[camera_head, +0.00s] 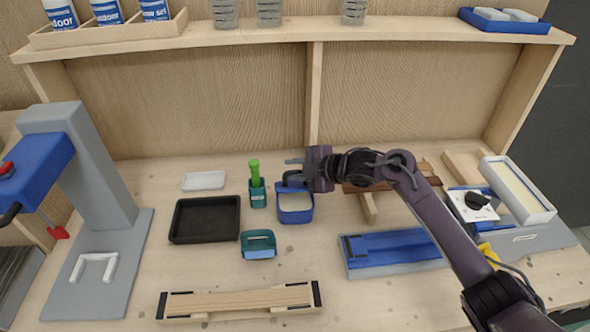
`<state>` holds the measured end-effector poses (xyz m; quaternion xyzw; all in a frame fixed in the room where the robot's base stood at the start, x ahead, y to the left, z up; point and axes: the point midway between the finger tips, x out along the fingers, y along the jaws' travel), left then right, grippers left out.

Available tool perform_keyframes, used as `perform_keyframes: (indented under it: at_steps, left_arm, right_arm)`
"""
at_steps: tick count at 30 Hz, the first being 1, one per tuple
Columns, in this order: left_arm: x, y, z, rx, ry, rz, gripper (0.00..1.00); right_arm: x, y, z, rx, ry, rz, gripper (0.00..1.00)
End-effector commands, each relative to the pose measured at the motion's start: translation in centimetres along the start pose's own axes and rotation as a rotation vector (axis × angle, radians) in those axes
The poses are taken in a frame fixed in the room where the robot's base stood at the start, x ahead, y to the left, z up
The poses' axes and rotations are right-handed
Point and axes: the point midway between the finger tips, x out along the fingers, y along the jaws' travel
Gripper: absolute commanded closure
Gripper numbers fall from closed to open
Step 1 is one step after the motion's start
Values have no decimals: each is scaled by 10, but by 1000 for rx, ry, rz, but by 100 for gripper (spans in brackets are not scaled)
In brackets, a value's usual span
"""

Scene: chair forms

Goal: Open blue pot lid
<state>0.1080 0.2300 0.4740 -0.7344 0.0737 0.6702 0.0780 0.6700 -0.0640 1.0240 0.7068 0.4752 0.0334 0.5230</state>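The blue pot (296,216) stands on the workbench near the middle of the head view. Its top shows a pale surface inside a blue rim; I cannot tell if this is the contents or a lid top. My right gripper (292,170) is at the pot's back edge, coming in from the right. Its fingers point left and stand apart. A dark blue part at the pot's back is partly hidden by the lower finger, so I cannot tell if they touch. My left gripper is not in view.
A teal holder (257,197) with a green-handled tool stands just left of the pot. A teal box (258,246) is in front, a black tray (204,220) further left. A blue-topped block (390,252) lies to the right. A wooden shelf (400,30) spans the back.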

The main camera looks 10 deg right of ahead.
Motion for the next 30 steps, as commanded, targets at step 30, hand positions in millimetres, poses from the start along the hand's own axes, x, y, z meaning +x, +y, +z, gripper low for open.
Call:
perform_keyframes:
  at_steps: [30]
  left_arm:
    - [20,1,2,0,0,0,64]
  right_arm:
    - [-78,-1,0,0,0,-2,68]
